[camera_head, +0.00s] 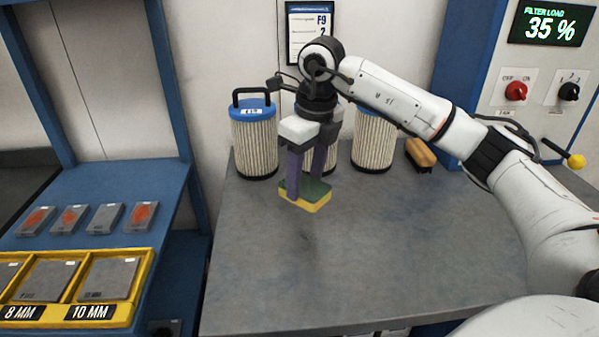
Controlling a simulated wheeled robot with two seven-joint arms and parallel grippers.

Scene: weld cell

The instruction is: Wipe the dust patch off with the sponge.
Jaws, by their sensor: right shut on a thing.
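The sponge (308,197) is a yellow block with a green top. My right gripper (307,178) points down and is shut on it, with one finger on each side. The sponge is at or just above the grey bench top, toward its back left; I cannot tell whether it touches. A faint, darker smudge (298,244) on the bench, in front of the sponge, may be the dust patch; its edges are unclear. My left gripper is not in view.
Several pleated filter cartridges, one at the left (255,138), stand along the back of the grey bench (400,260). A brush-like block (420,153) lies at the back right. A blue shelf (110,190) with plates and a yellow tray (143,285) is left. The bench front is clear.

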